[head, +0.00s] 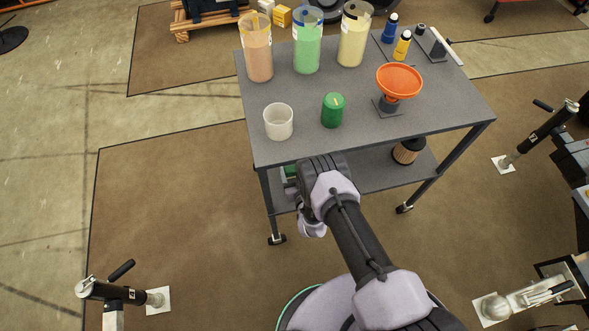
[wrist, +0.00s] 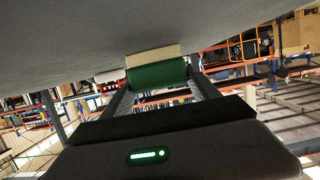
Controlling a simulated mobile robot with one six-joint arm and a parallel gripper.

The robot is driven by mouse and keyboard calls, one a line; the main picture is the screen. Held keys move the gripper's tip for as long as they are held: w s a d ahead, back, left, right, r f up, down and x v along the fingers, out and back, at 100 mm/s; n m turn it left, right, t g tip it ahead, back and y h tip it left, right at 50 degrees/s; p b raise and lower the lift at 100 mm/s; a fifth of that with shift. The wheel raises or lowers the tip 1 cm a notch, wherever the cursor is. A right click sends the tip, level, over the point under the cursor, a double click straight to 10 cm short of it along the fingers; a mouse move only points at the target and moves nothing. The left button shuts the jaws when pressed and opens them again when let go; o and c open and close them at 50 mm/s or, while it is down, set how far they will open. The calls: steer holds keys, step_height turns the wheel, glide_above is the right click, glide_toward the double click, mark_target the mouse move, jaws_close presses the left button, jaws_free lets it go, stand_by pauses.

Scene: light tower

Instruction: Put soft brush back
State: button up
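In the wrist view, my gripper (wrist: 160,84) has its fingers at both ends of a green block with a pale cream strip, which I take to be the soft brush (wrist: 158,74). The cream side faces a grey surface, and I cannot tell whether it touches it. In the head view, my gripper (head: 298,190) is by the front edge of the grey cart (head: 300,150). A bit of green, likely the brush (head: 290,171), shows beside it just below the top's edge; most of it is hidden.
The cart top holds a white cup (head: 278,121), a green cylinder (head: 333,110), an orange funnel (head: 399,81) on a stand, and tall containers of orange (head: 256,50), green (head: 307,45) and yellow (head: 354,38). Small bottles (head: 402,44) stand at back right. A round filter (head: 408,151) sits on the lower shelf.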

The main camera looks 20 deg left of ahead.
steer(key=o, duration=0.3)
steer(key=shift+r, duration=0.2)
steer(key=p+v, duration=0.6)
steer(key=v, duration=0.5)
steer(key=shift+s+r+p, duration=0.2)
steer(key=shift+p, duration=0.2)
steer(key=shift+s+d, duration=0.2)
steer(key=shift+s, duration=0.05)
